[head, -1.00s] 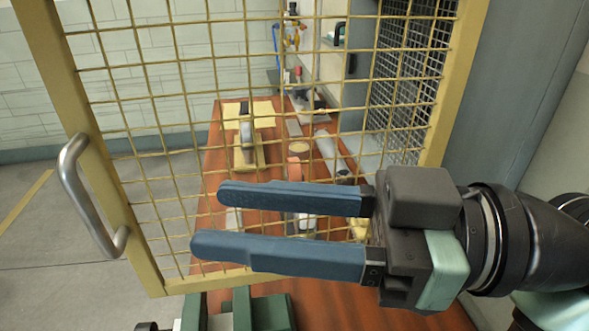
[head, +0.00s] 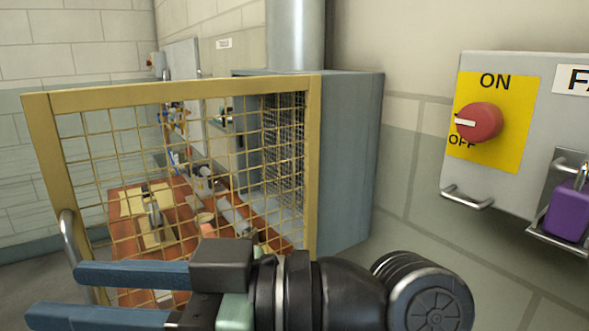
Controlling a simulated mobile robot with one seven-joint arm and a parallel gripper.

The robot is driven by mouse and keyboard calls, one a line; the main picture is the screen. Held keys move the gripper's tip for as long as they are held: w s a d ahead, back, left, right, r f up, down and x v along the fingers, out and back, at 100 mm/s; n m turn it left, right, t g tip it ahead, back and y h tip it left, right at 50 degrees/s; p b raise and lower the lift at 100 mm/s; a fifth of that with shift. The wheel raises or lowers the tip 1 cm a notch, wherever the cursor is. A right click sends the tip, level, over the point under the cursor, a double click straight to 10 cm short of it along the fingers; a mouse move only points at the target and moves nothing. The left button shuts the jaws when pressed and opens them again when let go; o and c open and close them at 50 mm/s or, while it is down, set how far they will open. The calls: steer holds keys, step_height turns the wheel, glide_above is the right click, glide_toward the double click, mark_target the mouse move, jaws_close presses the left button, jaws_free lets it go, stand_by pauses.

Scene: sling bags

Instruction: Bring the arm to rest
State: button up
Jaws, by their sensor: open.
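My gripper (head: 62,293) is in the lower left of the head view. Its two blue fingers point left and stand apart, with nothing between them. The fingers are in front of the lower part of a yellow-framed mesh door (head: 182,95). My arm runs right from the gripper along the bottom of the view. The door's metal handle (head: 70,240) is at its left edge, partly hidden behind the upper finger. I cannot tell whether the finger touches it.
Behind the mesh, a red-brown bench (head: 186,205) holds several tools. A grey cabinet (head: 347,165) stands right of the door. On the right wall, a grey switch box (head: 447,165) carries a red knob (head: 480,122) and, beside it, a purple padlock (head: 570,208). The space before the wall looks clear.

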steer(key=w+r+m+t+h+p, duration=0.1)
steer(key=w+r+m+t+p, duration=0.2)
steer(key=w+r+m+t, duration=0.35)
steer(key=m+t+h+p, duration=0.2)
steer(key=m+t+h, duration=0.2)
steer(key=t, duration=0.6)
glide_toward(177, 94)
steer(key=shift+n, duration=0.25)
steer(key=w+a+r, duration=0.1)
steer(key=a, duration=0.1)
steer(key=w+a+r, duration=0.1)
steer(key=a+r, duration=0.1)
steer(key=shift+w, duration=0.2)
steer(key=s+d+r+m+t+h+p, duration=0.2)
steer(key=s+d+r+m+t+h, duration=0.1)
steer(key=s+d+r+t+h, duration=0.1)
steer(key=s+d+r+m+t+h+p, duration=0.1)
steer(key=s+d+r+m+t+h, duration=0.3)
steer(key=r+h, duration=0.5)
steer(key=d+r+t, duration=0.2)
steer(key=t, duration=0.1)
steer(key=shift+d+p, duration=0.25)
steer(key=shift+p, duration=0.15)
